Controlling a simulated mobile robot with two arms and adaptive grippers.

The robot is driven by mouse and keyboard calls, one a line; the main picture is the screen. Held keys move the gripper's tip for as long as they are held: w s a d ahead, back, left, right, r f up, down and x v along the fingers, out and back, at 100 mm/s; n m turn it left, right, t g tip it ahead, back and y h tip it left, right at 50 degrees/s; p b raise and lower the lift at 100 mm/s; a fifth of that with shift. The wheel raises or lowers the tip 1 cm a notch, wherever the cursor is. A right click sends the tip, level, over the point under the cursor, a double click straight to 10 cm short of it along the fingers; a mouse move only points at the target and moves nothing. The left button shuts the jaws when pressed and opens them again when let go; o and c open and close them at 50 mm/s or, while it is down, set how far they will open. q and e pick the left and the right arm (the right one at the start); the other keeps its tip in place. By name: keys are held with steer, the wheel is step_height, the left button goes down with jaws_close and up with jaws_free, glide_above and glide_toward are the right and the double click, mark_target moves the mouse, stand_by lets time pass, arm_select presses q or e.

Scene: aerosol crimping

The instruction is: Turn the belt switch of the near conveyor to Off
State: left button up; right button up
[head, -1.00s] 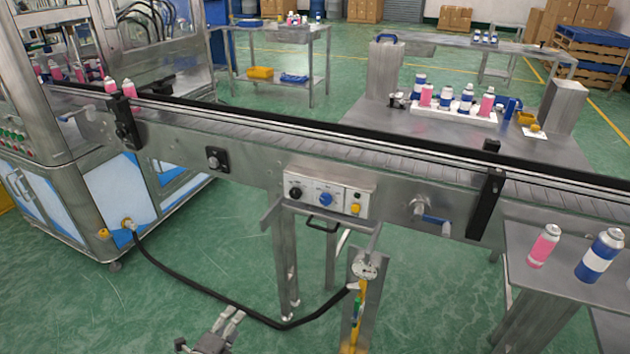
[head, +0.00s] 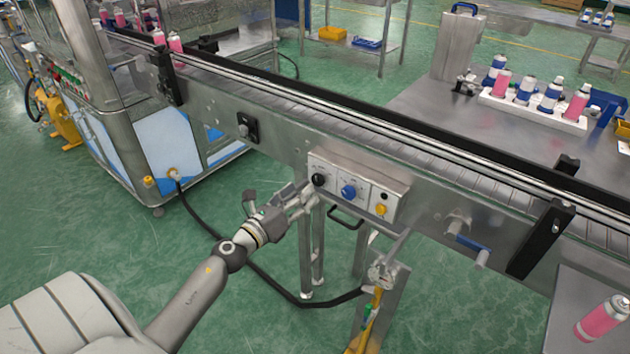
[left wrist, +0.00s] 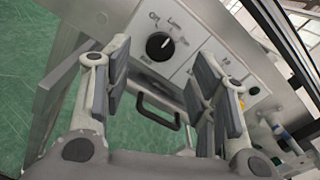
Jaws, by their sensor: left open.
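The control box (head: 358,186) is fixed to the side of the near conveyor (head: 420,185). Its black round knob (head: 318,180), which looks like the belt switch, is at the left end. In the left wrist view the black knob (left wrist: 160,46) has a white mark toward its upper right; the lettering around it is too blurred to read surely. My left gripper (head: 303,194) is just left of and below the black knob. In the left wrist view its open fingers (left wrist: 160,78) frame the knob on either side, with nothing between them. My right gripper is not seen.
A blue knob (head: 348,192) and a yellow button (head: 381,209) are on the same box. A black handle (head: 345,217) hangs below it. A blue-handled crank (head: 472,243) is to the right. A black hose (head: 250,268) runs across the green floor to a post.

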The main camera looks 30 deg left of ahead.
mark_target(316, 182)
arm_select(q)
steer(key=w, duration=0.5)
steer(key=shift+d, duration=0.15)
steer(key=shift+w+d, duration=0.1)
steer(key=shift+w, duration=0.55)
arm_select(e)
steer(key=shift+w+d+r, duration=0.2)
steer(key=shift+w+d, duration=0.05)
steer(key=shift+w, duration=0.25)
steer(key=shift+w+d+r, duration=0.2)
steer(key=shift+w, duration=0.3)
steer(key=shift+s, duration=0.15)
arm_select(q)
steer(key=shift+c, duration=0.9)
steer(key=c, duration=0.9)
steer(key=shift+o, duration=0.2)
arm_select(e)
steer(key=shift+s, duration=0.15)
